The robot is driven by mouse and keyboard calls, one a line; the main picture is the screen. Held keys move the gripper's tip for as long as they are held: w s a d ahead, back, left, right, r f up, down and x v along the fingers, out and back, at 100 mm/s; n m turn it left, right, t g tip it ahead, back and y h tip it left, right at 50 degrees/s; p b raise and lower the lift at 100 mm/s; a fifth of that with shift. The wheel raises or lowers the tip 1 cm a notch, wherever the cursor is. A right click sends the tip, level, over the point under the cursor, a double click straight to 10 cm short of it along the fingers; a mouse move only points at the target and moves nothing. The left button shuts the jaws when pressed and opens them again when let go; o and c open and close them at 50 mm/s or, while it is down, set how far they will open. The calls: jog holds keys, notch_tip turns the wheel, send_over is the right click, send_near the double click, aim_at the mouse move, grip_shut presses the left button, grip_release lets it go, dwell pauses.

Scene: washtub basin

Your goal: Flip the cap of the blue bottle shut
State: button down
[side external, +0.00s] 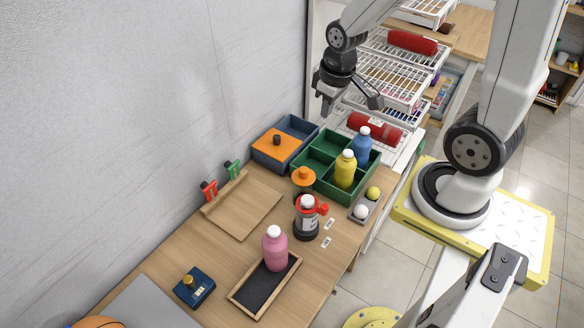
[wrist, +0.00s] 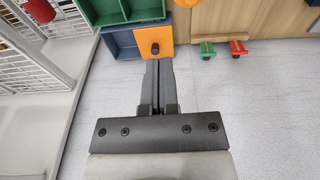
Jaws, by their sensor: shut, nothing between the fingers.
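The blue bottle (side external: 362,148) stands upright in the green divided crate (side external: 318,166), in its far right part, with a white cap (side external: 364,131) on top. The cap is too small to tell whether it is flipped open or shut. My gripper (side external: 323,112) is high above the far end of the table, to the left of the blue bottle and apart from it. In the wrist view my gripper (wrist: 158,64) is shut with nothing between its fingers. The blue bottle is not visible in the wrist view.
A yellow bottle (side external: 345,170) shares the crate. A blue box (side external: 295,129) with an orange lid (side external: 272,149) stands to its left. A red-collared bottle (side external: 307,220), an orange-topped item (side external: 304,177) and a pink bottle (side external: 275,250) stand nearer. White wire racks (side external: 388,82) lie behind.

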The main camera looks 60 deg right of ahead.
notch_tip(320, 180, up, 2)
jog(key=g, duration=0.2)
send_over(362, 129)
jog(key=shift+r, duration=0.1)
jog(key=shift+f, duration=7)
jog(key=shift+s+a+f, duration=0.1)
jog(key=shift+f, duration=1.15)
jog(key=shift+r, duration=0.15)
notch_tip(362, 129, up, 14)
jog(key=shift+w, duration=0.2)
